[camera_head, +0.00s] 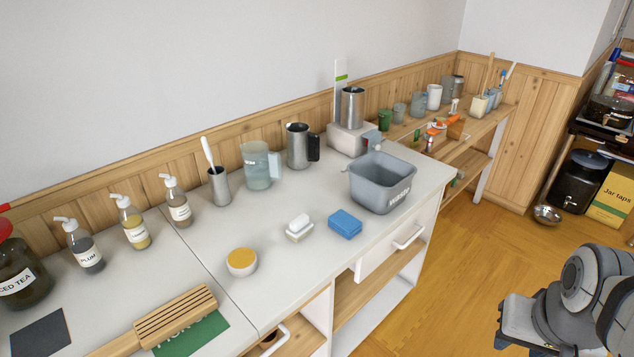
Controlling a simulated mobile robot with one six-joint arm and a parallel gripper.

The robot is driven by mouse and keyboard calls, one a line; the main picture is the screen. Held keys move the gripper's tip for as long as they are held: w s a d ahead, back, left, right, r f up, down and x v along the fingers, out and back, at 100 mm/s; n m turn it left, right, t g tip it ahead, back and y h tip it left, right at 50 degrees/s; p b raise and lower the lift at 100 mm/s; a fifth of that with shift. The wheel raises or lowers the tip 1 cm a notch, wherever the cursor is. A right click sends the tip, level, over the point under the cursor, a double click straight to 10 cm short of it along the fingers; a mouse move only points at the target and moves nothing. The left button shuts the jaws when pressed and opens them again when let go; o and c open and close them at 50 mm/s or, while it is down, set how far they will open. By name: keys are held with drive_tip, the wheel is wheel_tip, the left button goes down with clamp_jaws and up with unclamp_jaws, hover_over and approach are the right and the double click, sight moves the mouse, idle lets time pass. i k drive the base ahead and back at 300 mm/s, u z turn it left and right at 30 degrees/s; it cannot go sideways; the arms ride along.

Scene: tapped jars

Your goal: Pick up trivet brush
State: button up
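A wooden slatted piece with a long handle (176,316) lies at the front left of the white counter, partly over a green card with lettering. It is the thing that best fits the trivet brush; I see no bristles on it. Its handle runs down to the left and out of the frame. A small white block with a beige underside (299,229) lies further right, and I cannot tell if it is a brush. Part of my arm shows at the lower right, away from the counter. My gripper's fingers are not in view.
A dark square (40,334) lies left of the wooden piece. A round tub with a yellow top (241,262), a blue sponge (345,224) and a grey basin (381,181) stand to the right. Labelled pump bottles (132,224) line the back. Bare counter lies around the tub.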

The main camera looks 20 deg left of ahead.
sight(300, 227)
drive_tip(key=u, duration=0.6)
drive_tip(key=i, duration=0.9)
drive_tip(key=u, duration=0.5)
